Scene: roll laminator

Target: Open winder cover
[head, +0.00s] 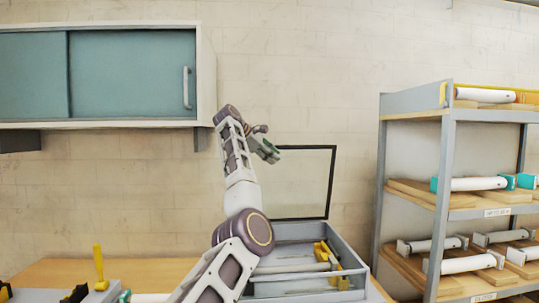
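The winder cover (305,183) is a clear panel with a thin dark frame. It stands raised, nearly upright, at the back of a grey open-topped box (353,262), the winder housing. My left gripper (268,152) is at the cover's upper left, by the left end of its top edge. I cannot tell whether it touches the frame or whether its fingers are open. My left arm hides the cover's left side and part of the box. My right gripper is out of view.
Yellow parts (326,252) and a pale roller sit inside the box. A shelf rack (444,190) with several rolls stands close on the right. A wall cabinet (130,72) hangs at upper left. The wooden table (60,270) has free room left of the box.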

